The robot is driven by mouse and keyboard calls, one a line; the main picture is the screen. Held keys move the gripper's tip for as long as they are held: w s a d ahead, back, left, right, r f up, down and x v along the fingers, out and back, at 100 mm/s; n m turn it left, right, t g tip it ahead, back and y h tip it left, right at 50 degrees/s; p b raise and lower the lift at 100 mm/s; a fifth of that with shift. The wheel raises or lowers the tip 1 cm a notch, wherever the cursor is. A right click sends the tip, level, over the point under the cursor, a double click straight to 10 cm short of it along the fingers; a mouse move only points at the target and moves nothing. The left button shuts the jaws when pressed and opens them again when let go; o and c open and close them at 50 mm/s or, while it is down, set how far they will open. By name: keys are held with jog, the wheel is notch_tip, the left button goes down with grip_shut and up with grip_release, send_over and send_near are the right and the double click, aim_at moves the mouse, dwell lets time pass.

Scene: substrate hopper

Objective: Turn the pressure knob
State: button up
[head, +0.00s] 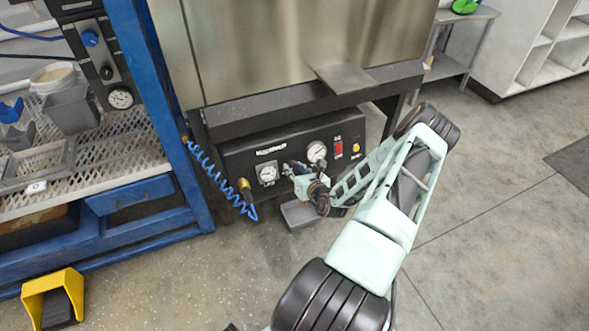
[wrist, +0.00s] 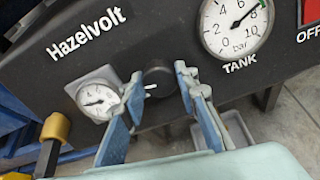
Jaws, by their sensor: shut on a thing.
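The pressure knob (wrist: 157,74) is a round black knob on the dark front panel (head: 240,160) marked Hazelvolt, between two gauges. My gripper (wrist: 160,84) has one blue finger on each side of it and is shut on it. In the head view my gripper (head: 302,172) is at the panel and hides the knob. The small gauge (wrist: 98,99) left of the knob is partly covered by the left finger. The larger tank gauge (wrist: 237,22) is up and to the right, its needle a little past 8 bar.
A red OFF switch (head: 338,148) and a yellow button (head: 356,147) are right of the tank gauge. A brass fitting (wrist: 55,128) and coiled blue hose (head: 215,176) are at left. A blue rack (head: 165,110) stands at left. Open floor lies to the right.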

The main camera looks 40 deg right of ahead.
jog(key=m+p, duration=0.2)
jog(key=m, duration=0.1)
jog(key=shift+r+m+p, duration=0.1)
jog(key=shift+m+p, duration=0.2)
jog(key=shift+m, duration=0.1)
jog(key=m+p, duration=0.1)
jog(key=m, duration=0.5)
jog(key=shift+t+y+p, duration=0.3)
jog(key=shift+p, duration=0.1)
jog(key=m, duration=0.5)
jog(key=shift+f+m, duration=0.2)
jog(key=shift+m, duration=0.1)
jog(key=m, duration=0.5)
jog(key=shift+t, duration=0.3)
jog(key=shift+m, duration=0.4)
jog(key=o, duration=1.1)
jog(key=shift+o, duration=0.2)
